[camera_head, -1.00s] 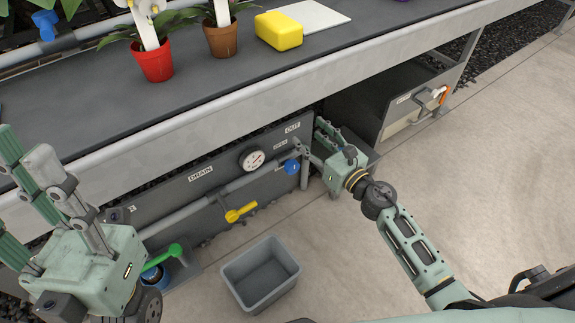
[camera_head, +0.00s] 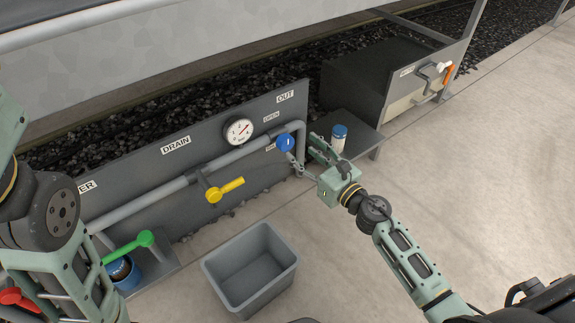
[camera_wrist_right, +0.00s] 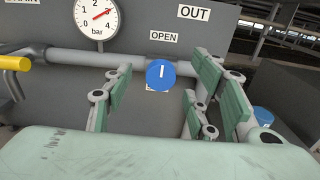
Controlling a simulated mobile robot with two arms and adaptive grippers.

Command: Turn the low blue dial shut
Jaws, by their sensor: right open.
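The low blue dial (camera_head: 285,143) sits on the pipe at the right end of the panel, below the OPEN label. In the right wrist view the dial (camera_wrist_right: 160,75) faces me, with its white mark upright towards the OPEN label. My right gripper (camera_head: 308,158) is open, just right of and in front of the dial. In the right wrist view its fingers (camera_wrist_right: 155,95) stand apart on either side of the dial, with no visible contact. My left arm shows at the left edge of the head view; its gripper is out of the picture.
A round gauge (camera_head: 239,131) is up and left of the dial. Yellow (camera_head: 225,190) and green (camera_head: 128,246) levers are further left. A grey bin (camera_head: 250,268) stands on the floor in front. A blue-capped jar (camera_head: 338,138) stands on a low shelf right of the dial.

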